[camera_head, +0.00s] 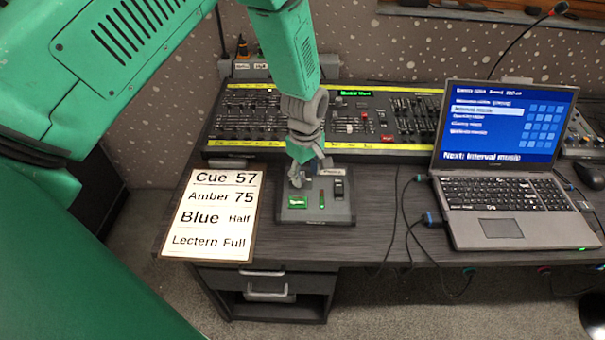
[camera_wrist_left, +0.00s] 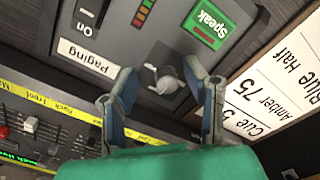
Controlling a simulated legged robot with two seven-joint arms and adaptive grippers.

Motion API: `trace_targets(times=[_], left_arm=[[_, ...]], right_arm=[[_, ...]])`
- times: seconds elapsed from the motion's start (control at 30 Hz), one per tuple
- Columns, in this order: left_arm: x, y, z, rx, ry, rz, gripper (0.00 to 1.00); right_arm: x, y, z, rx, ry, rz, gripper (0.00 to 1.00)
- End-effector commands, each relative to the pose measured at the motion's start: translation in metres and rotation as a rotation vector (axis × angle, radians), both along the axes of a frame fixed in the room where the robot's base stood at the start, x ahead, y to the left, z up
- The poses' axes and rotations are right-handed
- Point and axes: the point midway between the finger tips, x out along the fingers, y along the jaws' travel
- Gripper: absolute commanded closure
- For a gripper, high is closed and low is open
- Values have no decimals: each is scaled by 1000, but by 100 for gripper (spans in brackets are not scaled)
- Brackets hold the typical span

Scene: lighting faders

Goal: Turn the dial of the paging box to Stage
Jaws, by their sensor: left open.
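The paging box (camera_head: 318,216) is a small grey box near the front of the desk, with a green Speak button, a Paging label and a rocker switch marked On. In the left wrist view its grey dial (camera_wrist_left: 166,80) sits on the box (camera_wrist_left: 120,28) beside the Speak button. My left gripper (camera_head: 300,180) reaches down over the back left of the box. In the left wrist view the left gripper (camera_wrist_left: 165,92) is open, one finger on each side of the dial; I cannot tell whether they touch it. The dial's position markings are not readable. My right gripper is not in view.
A lighting console (camera_head: 260,113) with many faders lies behind the box. A white cue card (camera_head: 214,218) lies to its left. An open laptop (camera_head: 510,200) stands to the right, with cables running between. The desk's front edge is close to the box.

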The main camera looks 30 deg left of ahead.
Motion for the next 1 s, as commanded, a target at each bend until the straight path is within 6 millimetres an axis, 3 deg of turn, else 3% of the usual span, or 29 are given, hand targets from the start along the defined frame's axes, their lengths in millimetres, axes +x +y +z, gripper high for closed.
trace_targets(times=[0.33, 0.37, 0.47, 0.5, 1.0], left_arm=[[0, 21, -13, -25, 1, 6, 59], [0, 21, -13, -25, 1, 6, 63], [0, 18, -12, -20, 2, 5, 98], [0, 16, -11, -16, 3, 5, 100], [-2, 6, -10, -17, 6, 1, 100]], right_arm=[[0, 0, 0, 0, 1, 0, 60], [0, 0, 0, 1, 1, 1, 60], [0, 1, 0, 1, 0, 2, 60], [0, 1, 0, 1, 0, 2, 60], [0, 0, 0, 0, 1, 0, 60]])
